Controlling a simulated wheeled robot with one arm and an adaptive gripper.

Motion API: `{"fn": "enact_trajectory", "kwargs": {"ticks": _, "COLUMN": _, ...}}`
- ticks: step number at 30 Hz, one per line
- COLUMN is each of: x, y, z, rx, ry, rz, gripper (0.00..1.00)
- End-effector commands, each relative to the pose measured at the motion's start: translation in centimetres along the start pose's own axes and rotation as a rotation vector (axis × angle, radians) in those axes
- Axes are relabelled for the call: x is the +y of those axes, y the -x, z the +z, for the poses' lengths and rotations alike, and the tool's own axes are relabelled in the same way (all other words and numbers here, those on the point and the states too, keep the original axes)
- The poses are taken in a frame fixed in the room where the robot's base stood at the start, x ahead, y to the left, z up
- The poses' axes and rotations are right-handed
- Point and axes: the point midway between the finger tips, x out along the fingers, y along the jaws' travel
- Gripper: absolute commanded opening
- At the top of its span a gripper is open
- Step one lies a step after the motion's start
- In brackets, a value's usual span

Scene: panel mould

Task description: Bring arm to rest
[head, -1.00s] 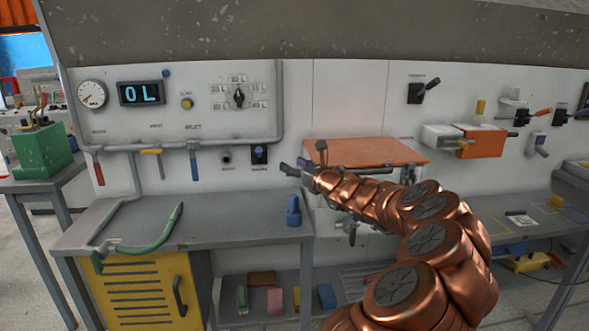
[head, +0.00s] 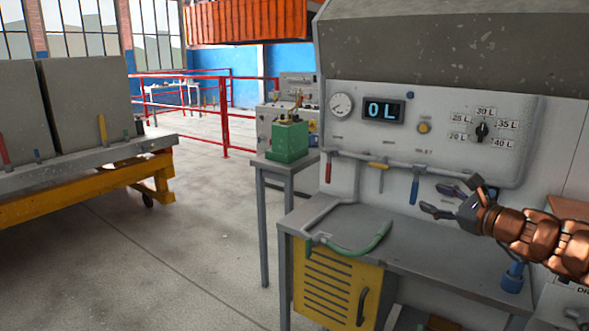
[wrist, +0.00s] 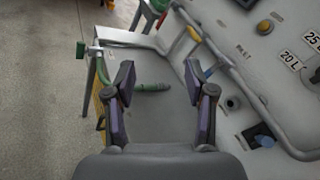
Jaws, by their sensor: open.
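My gripper (head: 449,203) is open and empty at the right of the head view, held in front of the control panel and above the grey bench. My copper-coloured arm reaches in from the right edge. In the wrist view the two fingers of my gripper (wrist: 164,95) stand wide apart with nothing between them. The bench top and the green hose nozzle (wrist: 151,87) show beyond and below the fingers. The green hose (head: 362,248) lies on the bench top in the head view, apart from my gripper.
The panel has a round gauge (head: 341,105), an "0L" display (head: 383,111) and a selector knob (head: 482,131). Hand tools hang under a grey pipe (head: 400,163). Open floor (head: 150,260) lies left, towards a yellow-framed cart (head: 85,205).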

Motion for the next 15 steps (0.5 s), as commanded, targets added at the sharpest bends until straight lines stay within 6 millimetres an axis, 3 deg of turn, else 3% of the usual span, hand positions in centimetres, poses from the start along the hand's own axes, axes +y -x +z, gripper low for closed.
{"fn": "enact_trajectory", "kwargs": {"ticks": 1, "x": 2.4, "y": -0.8, "z": 2.3, "rx": -0.013, "ry": 0.071, "rz": 0.069, "gripper": 0.55}}
{"fn": "enact_trajectory", "kwargs": {"ticks": 3, "x": 6.0, "y": -1.5, "z": 4.8, "rx": -0.029, "ry": 0.174, "rz": 0.166, "gripper": 0.55}}
{"fn": "enact_trajectory", "kwargs": {"ticks": 8, "x": 14.9, "y": -1.6, "z": 8.9, "rx": -0.067, "ry": 0.417, "rz": 0.402, "gripper": 0.55}}
{"fn": "enact_trajectory", "kwargs": {"ticks": 11, "x": 20.7, "y": -0.4, "z": 10.7, "rx": -0.095, "ry": 0.58, "rz": 0.564, "gripper": 0.55}}
{"fn": "enact_trajectory", "kwargs": {"ticks": 15, "x": 28.5, "y": 3.2, "z": 11.8, "rx": -0.135, "ry": 0.824, "rz": 0.813, "gripper": 0.55}}
